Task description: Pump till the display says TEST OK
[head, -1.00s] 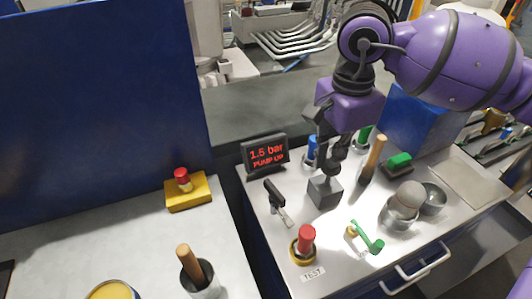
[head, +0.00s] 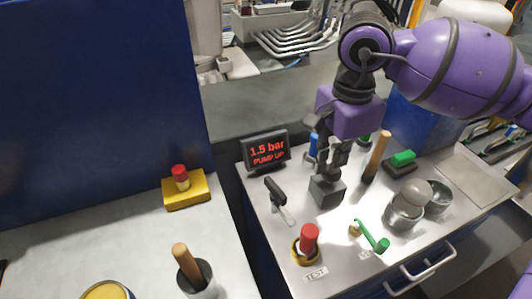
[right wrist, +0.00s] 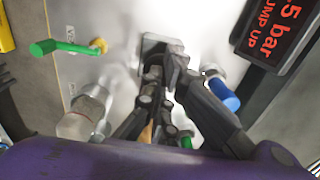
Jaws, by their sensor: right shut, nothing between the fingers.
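The display (head: 266,150) stands at the back left of the right bench and reads "1.5 bar PUMP UP" in red; part of it shows in the right wrist view (right wrist: 275,30). My right gripper (head: 328,168) points down, shut and empty, just above a dark grey block (head: 327,191) on the bench. In the right wrist view the fingers (right wrist: 163,78) overlap the block (right wrist: 158,42); whether they touch it I cannot tell. A black-handled metal lever (head: 276,194) leans to the left of the block. Which part is the pump handle is unclear. My left gripper is out of view.
A red knob (head: 309,238) on a yellow ring sits by a TEST label. A green valve handle (head: 374,238), metal cups (head: 404,213) and a wooden handle (head: 377,155) stand close around the gripper. A yellow block with a red button (head: 186,190) is on the left bench.

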